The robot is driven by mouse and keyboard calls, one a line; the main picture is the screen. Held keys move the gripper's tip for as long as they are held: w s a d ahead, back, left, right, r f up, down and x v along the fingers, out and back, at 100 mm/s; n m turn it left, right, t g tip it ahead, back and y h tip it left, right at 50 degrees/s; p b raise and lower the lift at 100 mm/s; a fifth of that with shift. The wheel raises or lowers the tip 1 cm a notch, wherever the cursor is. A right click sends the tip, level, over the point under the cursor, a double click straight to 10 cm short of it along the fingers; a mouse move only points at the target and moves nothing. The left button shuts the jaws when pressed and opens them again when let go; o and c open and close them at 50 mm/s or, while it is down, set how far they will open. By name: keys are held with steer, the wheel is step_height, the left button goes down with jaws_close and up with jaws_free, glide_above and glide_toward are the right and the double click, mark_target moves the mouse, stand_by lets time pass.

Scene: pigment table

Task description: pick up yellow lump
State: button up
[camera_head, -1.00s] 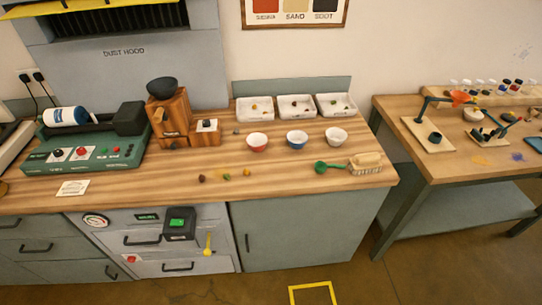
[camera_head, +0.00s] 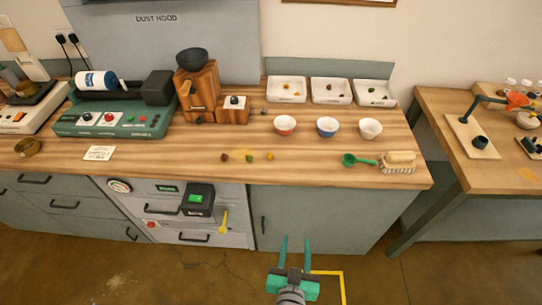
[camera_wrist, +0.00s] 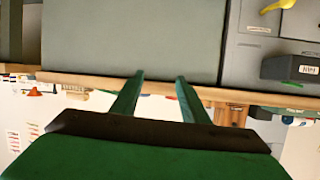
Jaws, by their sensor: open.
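The yellow lump (camera_head: 270,156) is small and lies on the wooden bench top near the front edge, at the right end of a short row. To its left are a green lump (camera_head: 249,158) and a dark reddish-brown lump (camera_head: 224,157). My gripper (camera_head: 295,240) is open and empty, low in front of the bench, below the lump and slightly to its right in the picture. In the wrist view the two green fingers (camera_wrist: 158,76) stand apart in front of the grey cabinet door and the bench edge. I cannot make out the lump in that view.
Red, blue and white bowls (camera_head: 327,126) stand behind the lumps. A green scoop (camera_head: 356,160) and a brush (camera_head: 398,161) lie to the right. Three white trays (camera_head: 330,90), a wooden grinder (camera_head: 197,92) and a green machine (camera_head: 115,115) stand further back. The front bench edge (camera_head: 330,184) lies between gripper and lumps.

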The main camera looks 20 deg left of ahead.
steer(key=w+a+r+n+y, duration=0.2)
steer(key=w+a+r, duration=0.2)
steer(key=w, duration=0.4)
steer(key=n+g+y, duration=0.2)
steer(key=n+y, duration=0.1)
glide_toward(272, 164)
step_height(272, 164, up, 3)
steer(key=x, duration=1)
steer(key=shift+w+f, duration=0.15)
steer(key=shift+c, duration=0.6)
jaws_close()
